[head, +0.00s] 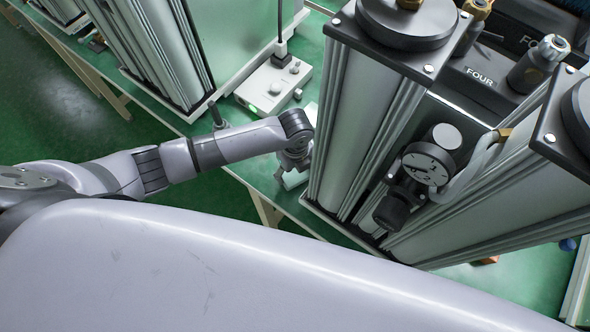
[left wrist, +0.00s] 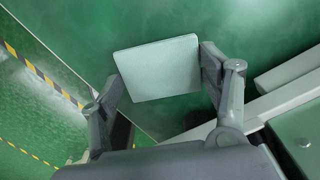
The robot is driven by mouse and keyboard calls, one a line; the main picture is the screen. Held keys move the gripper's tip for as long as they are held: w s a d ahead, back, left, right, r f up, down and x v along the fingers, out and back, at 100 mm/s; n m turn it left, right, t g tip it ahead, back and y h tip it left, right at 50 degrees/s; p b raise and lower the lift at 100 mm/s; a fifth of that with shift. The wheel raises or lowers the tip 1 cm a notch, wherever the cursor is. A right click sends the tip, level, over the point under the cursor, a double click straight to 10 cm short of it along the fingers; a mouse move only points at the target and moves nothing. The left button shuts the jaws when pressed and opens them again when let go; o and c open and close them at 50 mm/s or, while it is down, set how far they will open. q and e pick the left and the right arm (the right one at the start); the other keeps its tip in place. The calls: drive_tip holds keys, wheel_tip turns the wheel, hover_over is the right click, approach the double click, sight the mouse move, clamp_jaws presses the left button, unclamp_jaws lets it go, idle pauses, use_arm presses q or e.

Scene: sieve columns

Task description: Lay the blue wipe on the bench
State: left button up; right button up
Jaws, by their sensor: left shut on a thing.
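The wipe (left wrist: 157,72) is a flat, squarish piece that looks pale blue-grey in the left wrist view. My left gripper (left wrist: 160,64) is shut on it, with one finger at each side edge. In the head view my left gripper (head: 296,163) points down beside the tall column, and a pale bit of the wipe (head: 291,180) shows below it. The green bench (head: 262,180) lies under the wipe; I cannot tell whether they touch. My right gripper is not in view.
A tall silver column unit (head: 355,130) with a pressure gauge (head: 427,168) stands close right of my left gripper. A white control box (head: 273,86) with knobs stands behind it. The bench's front edge (head: 238,178) runs close by. Yellow-black floor tape (left wrist: 40,75) shows below.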

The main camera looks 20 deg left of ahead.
sight(295, 173)
use_arm(q)
drive_tip(key=shift+f, duration=0.65)
drive_tip(key=o, duration=1)
drive_tip(key=shift+r, duration=0.15)
wheel_tip(295, 173, up, 12)
drive_tip(key=b, duration=0.1)
drive_tip(key=shift+b, duration=0.3)
